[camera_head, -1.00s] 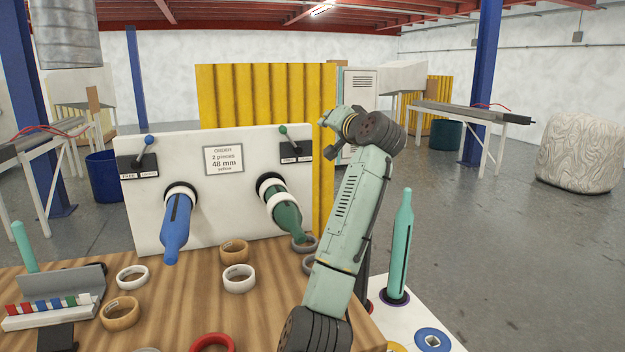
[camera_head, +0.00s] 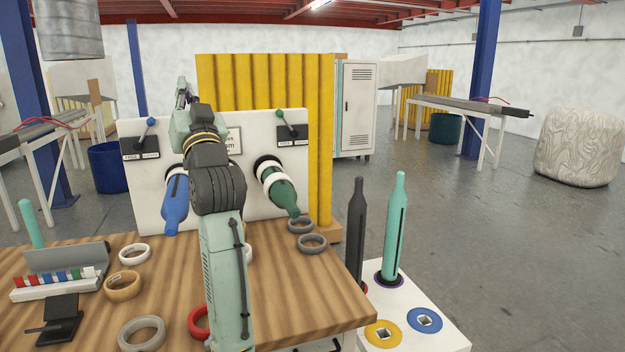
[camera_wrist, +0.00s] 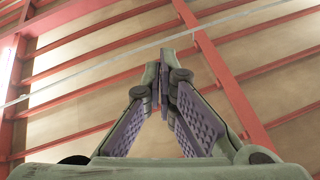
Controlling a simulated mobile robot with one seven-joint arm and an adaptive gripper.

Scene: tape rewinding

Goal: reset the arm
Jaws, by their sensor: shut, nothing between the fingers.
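My gripper shows in the wrist view (camera_wrist: 164,62), with its fingertips together and nothing between them. It points up at the red roof beams. In the head view my arm rises from the bottom middle, bends at a dark joint and reaches in front of the white panel (camera_head: 140,207). The gripper end (camera_head: 182,88) is small there, above the panel's top edge and clear of everything. The arm hides most of the order card (camera_head: 235,140) and part of the table (camera_head: 300,290).
A blue spindle (camera_head: 175,205) and a green one (camera_head: 282,195) jut from the panel. Tape rolls (camera_head: 123,285) lie around the wooden table. A dark spindle (camera_head: 357,230) and a teal spindle (camera_head: 396,235) stand on a white stand (camera_head: 440,343) at right. The floor (camera_head: 500,250) at right is clear.

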